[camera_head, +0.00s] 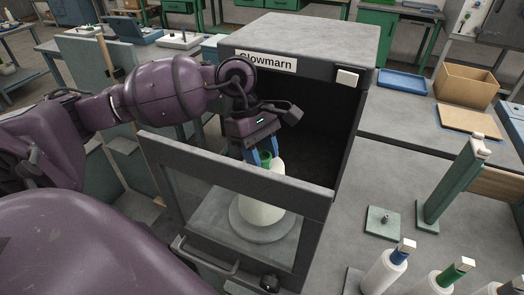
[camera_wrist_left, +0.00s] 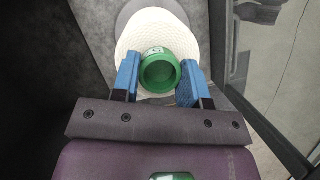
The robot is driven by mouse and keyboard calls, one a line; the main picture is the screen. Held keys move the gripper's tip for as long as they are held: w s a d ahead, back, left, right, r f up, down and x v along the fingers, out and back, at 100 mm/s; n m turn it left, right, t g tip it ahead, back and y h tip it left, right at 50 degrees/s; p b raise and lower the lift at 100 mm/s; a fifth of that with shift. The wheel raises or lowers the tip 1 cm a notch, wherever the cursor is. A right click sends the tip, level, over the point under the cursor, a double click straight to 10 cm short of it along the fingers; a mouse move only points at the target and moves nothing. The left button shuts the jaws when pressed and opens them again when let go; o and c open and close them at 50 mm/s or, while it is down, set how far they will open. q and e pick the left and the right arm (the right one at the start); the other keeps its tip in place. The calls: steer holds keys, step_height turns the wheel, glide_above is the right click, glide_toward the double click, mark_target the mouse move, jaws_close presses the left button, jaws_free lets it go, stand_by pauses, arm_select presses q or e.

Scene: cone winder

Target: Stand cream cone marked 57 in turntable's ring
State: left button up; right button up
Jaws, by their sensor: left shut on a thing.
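A cream cone (camera_head: 262,207) with a green tube top stands inside the machine, partly seen through the door's window. It also shows from above in the left wrist view (camera_wrist_left: 153,32), where its small label is too small to read. A round grey turntable (camera_head: 262,233) shows under and around the cone's base; it also shows behind the cone in the left wrist view (camera_wrist_left: 127,14). The ring is hidden, so I cannot tell how the base sits in it. My left gripper (camera_head: 265,157) is shut on the cone's green top, a blue finger on each side (camera_wrist_left: 160,78).
The grey machine cabinet (camera_head: 318,38) has a dark interior. Its windowed door (camera_head: 228,165) stands in front of the cone, with a handle (camera_head: 204,258) low down. On the right bench are several white cones (camera_head: 384,272), a post (camera_head: 452,185), a blue tray (camera_head: 402,82) and a cardboard box (camera_head: 467,86).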

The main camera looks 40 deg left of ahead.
arm_select(q)
steer(key=shift+f, duration=0.4)
arm_select(e)
steer(key=shift+w+a+f, duration=0.1)
steer(key=shift+w+f, duration=0.05)
steer(key=shift+w, duration=0.3)
arm_select(q)
steer(key=o, duration=0.8)
steer(key=shift+o, duration=1.5)
arm_select(e)
steer(key=shift+s+f, duration=0.2)
steer(key=shift+s, duration=0.35)
